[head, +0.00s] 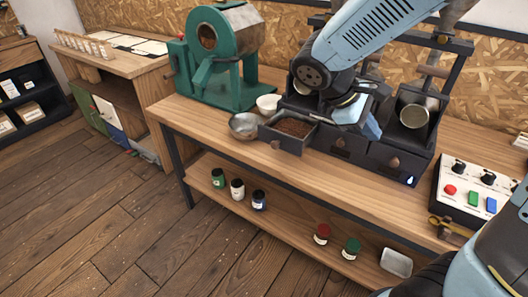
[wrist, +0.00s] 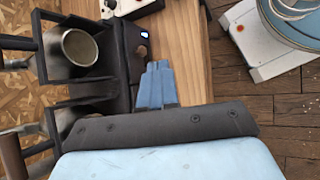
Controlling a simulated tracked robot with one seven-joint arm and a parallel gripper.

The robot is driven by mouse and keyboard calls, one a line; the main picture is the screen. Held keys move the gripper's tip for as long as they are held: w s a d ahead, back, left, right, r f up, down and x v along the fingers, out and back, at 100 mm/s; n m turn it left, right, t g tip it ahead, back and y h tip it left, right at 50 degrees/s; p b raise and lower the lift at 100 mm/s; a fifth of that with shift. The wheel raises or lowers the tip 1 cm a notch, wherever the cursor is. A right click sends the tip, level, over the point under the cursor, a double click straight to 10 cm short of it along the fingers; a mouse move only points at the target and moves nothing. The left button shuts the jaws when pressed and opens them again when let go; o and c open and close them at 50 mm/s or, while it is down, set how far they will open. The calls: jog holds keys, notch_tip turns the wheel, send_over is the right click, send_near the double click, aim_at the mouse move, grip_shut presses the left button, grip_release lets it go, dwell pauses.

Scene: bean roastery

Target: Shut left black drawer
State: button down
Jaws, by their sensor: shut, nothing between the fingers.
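The left black drawer (head: 290,146) is pulled open from the black unit (head: 345,137) on the bench, in the head view. It holds brown grounds or beans, and a small knob shows on its front. My gripper (head: 371,129) is to the right of this drawer, in front of the unit's middle part. Its blue fingers are together with nothing between them. In the wrist view the shut fingers (wrist: 157,84) are beside the black unit, over the bench edge. The left drawer is not visible in the wrist view.
A metal bowl (head: 244,125) stands close to the left of the open drawer, with a white cup (head: 268,104) behind it. A green roaster (head: 217,60) stands farther left. A control box (head: 470,192) is at the right. The floor in front is clear.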

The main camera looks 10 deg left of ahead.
jog(key=w+a+f+n+t+h, duration=0.25)
jog(key=a+f+n, duration=0.3)
jog(key=a, duration=0.35)
jog(key=n+t+y, duration=0.3)
jog(key=n+t, duration=1)
send_near(272, 146)
jog(key=x, duration=0.7)
jog(key=shift+f, duration=0.1)
jog(key=shift+w, duration=0.1)
